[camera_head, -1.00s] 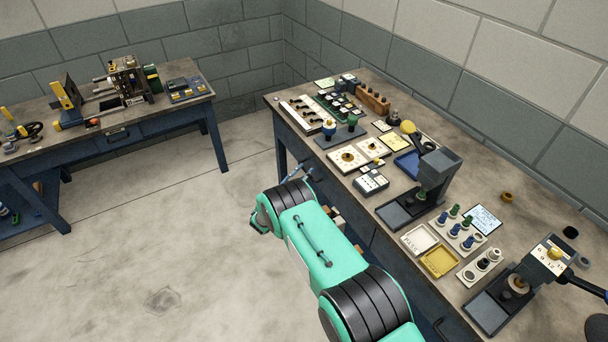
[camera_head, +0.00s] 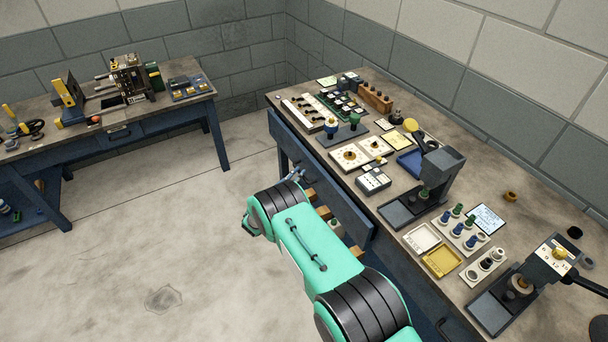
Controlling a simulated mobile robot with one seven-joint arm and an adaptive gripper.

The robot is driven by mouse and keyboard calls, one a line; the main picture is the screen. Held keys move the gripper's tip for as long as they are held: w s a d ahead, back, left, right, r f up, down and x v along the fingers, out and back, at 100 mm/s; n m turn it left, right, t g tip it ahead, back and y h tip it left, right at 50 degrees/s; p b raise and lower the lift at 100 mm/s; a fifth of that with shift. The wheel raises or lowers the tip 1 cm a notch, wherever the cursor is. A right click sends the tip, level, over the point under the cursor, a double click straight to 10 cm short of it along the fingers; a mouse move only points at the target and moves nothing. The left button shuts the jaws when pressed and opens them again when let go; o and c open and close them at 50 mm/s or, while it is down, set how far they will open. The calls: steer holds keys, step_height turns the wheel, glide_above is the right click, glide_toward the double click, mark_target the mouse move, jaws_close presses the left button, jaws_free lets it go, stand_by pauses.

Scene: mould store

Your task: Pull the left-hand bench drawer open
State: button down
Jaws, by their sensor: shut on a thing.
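The long blue front of the left-hand bench drawer (camera_head: 348,208) stands out from under the edge of the right-hand bench (camera_head: 386,216), so the drawer is partly open. My gripper (camera_head: 297,175) is at the outer face of this drawer front, near its middle, and is shut on its handle. My green arm reaches in from the lower right and hides most of the fingers. The handle itself is hidden or too small to make out. The inside of the drawer cannot be seen clearly.
The bench top carries a dark press (camera_head: 437,177), a yellow tray (camera_head: 441,261), a white tray (camera_head: 421,238) and several small parts. A second bench (camera_head: 178,116) stands at the back left. The concrete floor (camera_head: 170,230) between them is clear.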

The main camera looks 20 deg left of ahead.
steer(key=s+a+b, duration=0.3)
steer(key=s+a, duration=1.4)
steer(key=s, duration=0.1)
steer(key=shift+a+f, duration=0.15)
steer(key=shift+a, duration=0.15)
steer(key=c, duration=1.6)
jaws_free()
steer(key=shift+w, duration=0.1)
steer(key=shift+s+a, duration=0.15)
steer(key=shift+s, duration=0.05)
steer(key=v, duration=1.1)
steer(key=shift+s+a, duration=0.15)
steer(key=shift+s, duration=0.1)
